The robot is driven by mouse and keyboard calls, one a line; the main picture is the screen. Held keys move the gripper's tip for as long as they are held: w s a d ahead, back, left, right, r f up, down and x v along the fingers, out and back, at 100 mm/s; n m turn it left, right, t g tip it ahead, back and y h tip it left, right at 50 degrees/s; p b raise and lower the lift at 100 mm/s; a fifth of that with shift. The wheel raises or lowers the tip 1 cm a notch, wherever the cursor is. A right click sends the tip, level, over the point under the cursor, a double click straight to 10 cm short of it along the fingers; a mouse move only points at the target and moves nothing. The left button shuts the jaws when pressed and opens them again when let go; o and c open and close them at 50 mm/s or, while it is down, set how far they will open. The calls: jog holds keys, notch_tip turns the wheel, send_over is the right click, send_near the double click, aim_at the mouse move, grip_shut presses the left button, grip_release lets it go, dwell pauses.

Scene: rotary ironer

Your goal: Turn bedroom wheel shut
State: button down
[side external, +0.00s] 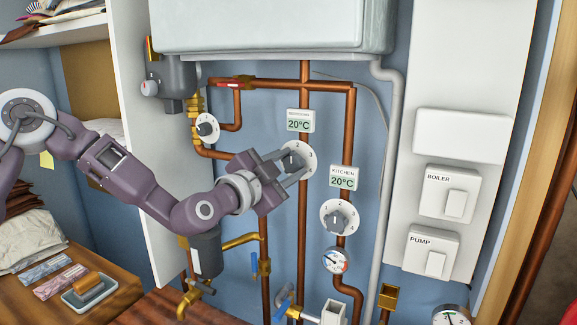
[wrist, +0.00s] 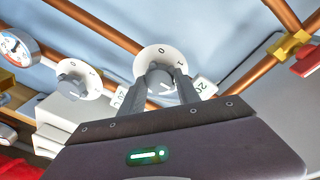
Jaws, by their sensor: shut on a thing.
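The bedroom wheel (side external: 304,151) is a white round dial with a grey knob on a copper pipe, under the BEDROOM display (side external: 300,120), which reads 20°C. In the wrist view the dial (wrist: 163,53) shows the marks 0 and 1 on its rim. My gripper (side external: 293,163) reaches it from the lower left. In the wrist view my gripper (wrist: 160,83) has one finger on each side of the grey knob and is shut on it. The fingers hide part of the knob, so its exact pointing is hard to tell.
The kitchen wheel (side external: 339,217) sits lower right, under a KITCHEN display (side external: 343,178) reading 20°C. A gauge (side external: 335,260) is below it. Another dial (side external: 207,128) is at upper left. Copper pipes run close around my gripper. BOILER and PUMP switches are at right.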

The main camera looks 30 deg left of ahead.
jog(key=n, duration=0.6)
jog(key=shift+t, duration=0.4)
jog(key=n, duration=0.6)
jog(key=shift+f+t+y, duration=0.1)
jog(key=shift+t+y, duration=0.2)
jog(key=shift+y, duration=0.1)
jog(key=n+y, duration=0.1)
jog(key=n, duration=0.6)
jog(key=shift+n, duration=0.3)
jog(key=n+y, duration=0.1)
jog(key=n, duration=0.5)
jog(key=shift+f, duration=0.1)
jog(key=shift+n+y, duration=0.3)
jog(key=shift+y, duration=0.1)
jog(key=c, duration=0.9)
grip_release()
